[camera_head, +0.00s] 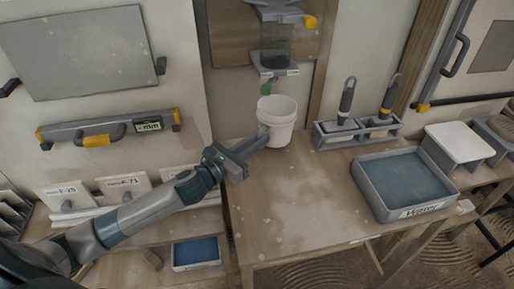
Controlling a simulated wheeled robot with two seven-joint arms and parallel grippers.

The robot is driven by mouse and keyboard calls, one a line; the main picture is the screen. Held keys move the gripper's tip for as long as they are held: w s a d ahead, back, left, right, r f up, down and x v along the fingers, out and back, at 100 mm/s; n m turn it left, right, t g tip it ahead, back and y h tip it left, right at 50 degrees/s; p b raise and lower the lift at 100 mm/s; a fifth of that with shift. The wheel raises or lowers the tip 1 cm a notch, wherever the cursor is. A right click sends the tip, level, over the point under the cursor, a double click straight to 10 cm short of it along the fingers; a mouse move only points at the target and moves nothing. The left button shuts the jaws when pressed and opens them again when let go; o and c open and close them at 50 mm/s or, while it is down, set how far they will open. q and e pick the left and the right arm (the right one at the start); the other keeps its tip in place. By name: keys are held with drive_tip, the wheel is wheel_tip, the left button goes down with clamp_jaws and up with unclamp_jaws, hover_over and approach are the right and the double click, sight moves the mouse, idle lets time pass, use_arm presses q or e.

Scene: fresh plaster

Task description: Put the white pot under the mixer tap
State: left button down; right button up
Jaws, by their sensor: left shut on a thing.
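The white pot (277,122) is upright at the back left of the wooden table, and its open top faces up. The mixer (276,62) hangs on the wall board above it. Its small green tap (267,88) shows just above the pot's rim, toward the left side of the opening. My left gripper (262,137) reaches in from the left and is shut on the pot's near-left side. I cannot tell whether the pot's base touches the table. My right gripper is not in view.
A grey tray labelled "Water" (417,211) sits farther right, beside a white-topped stand (459,141). The table's front middle (290,205) is clear. A level (110,130) hangs on the left wall.

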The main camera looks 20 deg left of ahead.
use_arm(q)
wheel_tip(320, 180, down, 2)
drive_tip(key=shift+f, duration=0.2)
drive_tip(key=shift+w+a+f, duration=0.1)
drive_tip(key=shift+f, duration=0.45)
drive_tip(key=c, duration=1.8)
unclamp_jaws()
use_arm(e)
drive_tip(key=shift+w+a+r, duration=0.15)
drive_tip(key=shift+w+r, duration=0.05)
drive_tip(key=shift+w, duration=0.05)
